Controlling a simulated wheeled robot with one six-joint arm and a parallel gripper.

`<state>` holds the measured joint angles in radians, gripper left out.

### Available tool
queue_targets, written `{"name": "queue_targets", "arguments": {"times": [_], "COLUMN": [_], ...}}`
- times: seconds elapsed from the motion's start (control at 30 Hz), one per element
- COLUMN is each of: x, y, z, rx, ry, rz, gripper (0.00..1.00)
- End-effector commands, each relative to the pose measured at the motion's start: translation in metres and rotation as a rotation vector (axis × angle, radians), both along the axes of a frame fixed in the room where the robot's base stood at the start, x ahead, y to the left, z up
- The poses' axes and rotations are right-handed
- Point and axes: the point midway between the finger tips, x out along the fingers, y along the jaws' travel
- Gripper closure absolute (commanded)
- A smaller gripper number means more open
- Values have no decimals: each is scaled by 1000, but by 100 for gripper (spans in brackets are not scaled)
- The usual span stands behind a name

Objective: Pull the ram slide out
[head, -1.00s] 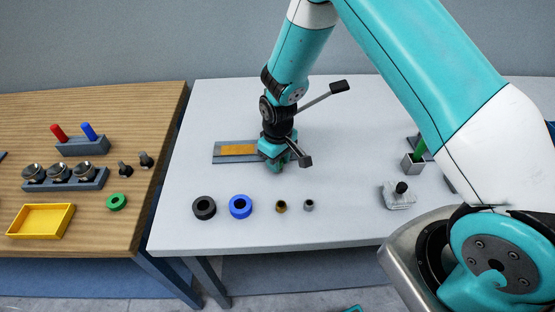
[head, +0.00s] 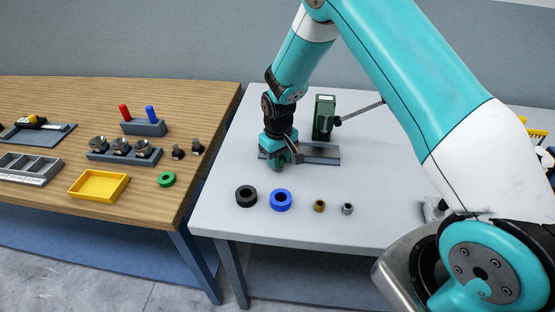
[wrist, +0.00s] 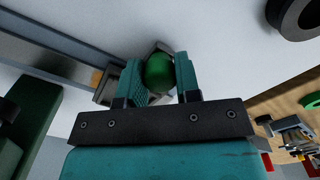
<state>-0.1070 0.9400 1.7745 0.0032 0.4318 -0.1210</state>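The ram slide's green knob (wrist: 160,72) sits between the two fingers of my gripper (wrist: 160,80) in the wrist view, and both fingers appear to touch it. A grey block (wrist: 107,90), apparently the slide's end, shows beside the left finger, with a sliver of orange (wrist: 97,77). In the head view my gripper (head: 284,160) is low over the left end of the grey rail (head: 322,155). The rail's bare part runs to the right. My gripper hides most of the slide there. A dark green press body (head: 324,112) stands behind the rail.
A lever (head: 362,111) sticks out near the press. A black ring (head: 246,196), a blue ring (head: 281,200), a brass bushing (head: 319,206) and a grey one (head: 347,209) lie in front. A wooden table (head: 60,95) with a yellow tray (head: 99,197) is left.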

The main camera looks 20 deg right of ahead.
Motion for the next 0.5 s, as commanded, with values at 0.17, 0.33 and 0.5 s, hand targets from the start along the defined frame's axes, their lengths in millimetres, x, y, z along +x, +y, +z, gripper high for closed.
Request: {"name": "queue_targets", "arguments": {"times": [0.17, 0.33, 0.5], "x": [2, 1, 2], "y": [3, 2, 1], "z": [1, 1, 8], "rx": [6, 5, 5], "ry": [-7, -6, -8], "rz": [6, 4, 4], "gripper": [44, 44, 44]}}
